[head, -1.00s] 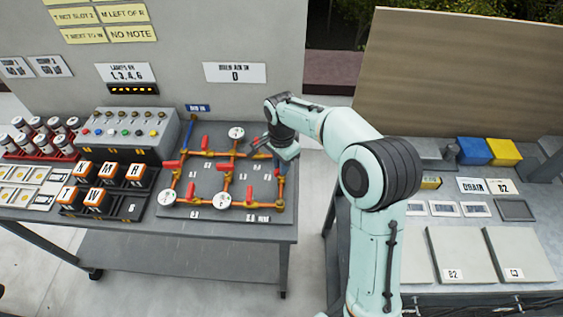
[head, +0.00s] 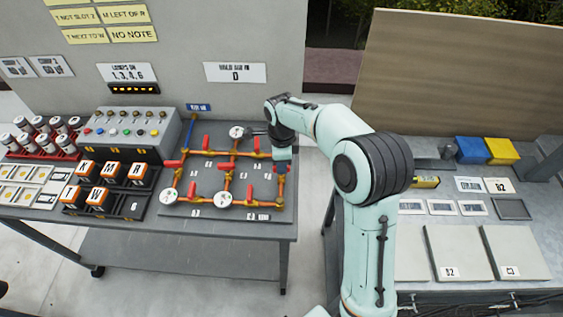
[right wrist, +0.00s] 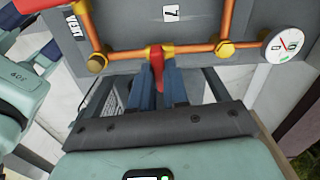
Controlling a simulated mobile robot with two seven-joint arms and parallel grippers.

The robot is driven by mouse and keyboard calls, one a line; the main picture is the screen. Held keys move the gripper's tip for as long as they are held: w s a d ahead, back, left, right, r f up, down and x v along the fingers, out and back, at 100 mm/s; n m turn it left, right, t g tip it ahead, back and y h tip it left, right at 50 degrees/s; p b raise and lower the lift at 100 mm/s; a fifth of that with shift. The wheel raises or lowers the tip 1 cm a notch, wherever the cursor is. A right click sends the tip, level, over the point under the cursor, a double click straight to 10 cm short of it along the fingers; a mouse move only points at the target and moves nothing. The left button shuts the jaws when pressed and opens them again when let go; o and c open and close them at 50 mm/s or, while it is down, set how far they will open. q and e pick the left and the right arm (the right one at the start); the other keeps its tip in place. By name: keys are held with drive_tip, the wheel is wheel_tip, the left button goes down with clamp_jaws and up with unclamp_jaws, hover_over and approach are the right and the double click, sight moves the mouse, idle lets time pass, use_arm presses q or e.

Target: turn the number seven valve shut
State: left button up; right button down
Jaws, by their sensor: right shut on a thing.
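The number seven valve (right wrist: 157,62) has a red handle on a yellow body, beside a white label reading 7 (right wrist: 171,13) in the right wrist view. Its handle lies across the orange pipe (right wrist: 196,47) in that view. My right gripper (right wrist: 158,85) is shut on the red handle, with a blue finger on each side. In the head view my right gripper (head: 282,163) is at the right edge of the pipe board (head: 215,178) and partly hides the valve. My left gripper is out of view.
Other red-handled valves (head: 250,192) and white gauges (head: 223,200) stand close by on the board. A button box (head: 130,132) and orange-and-white blocks (head: 97,198) are to the left. A gap separates this table from the right bench (head: 460,265).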

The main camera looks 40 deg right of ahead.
idle(0.5)
drive_tip(key=c, duration=1.1)
unclamp_jaws()
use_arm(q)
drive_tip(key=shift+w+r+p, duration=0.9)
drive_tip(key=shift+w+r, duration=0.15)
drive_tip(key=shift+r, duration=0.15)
use_arm(e)
wheel_tip(320, 180, up, 13)
drive_tip(key=shift+r, duration=0.2)
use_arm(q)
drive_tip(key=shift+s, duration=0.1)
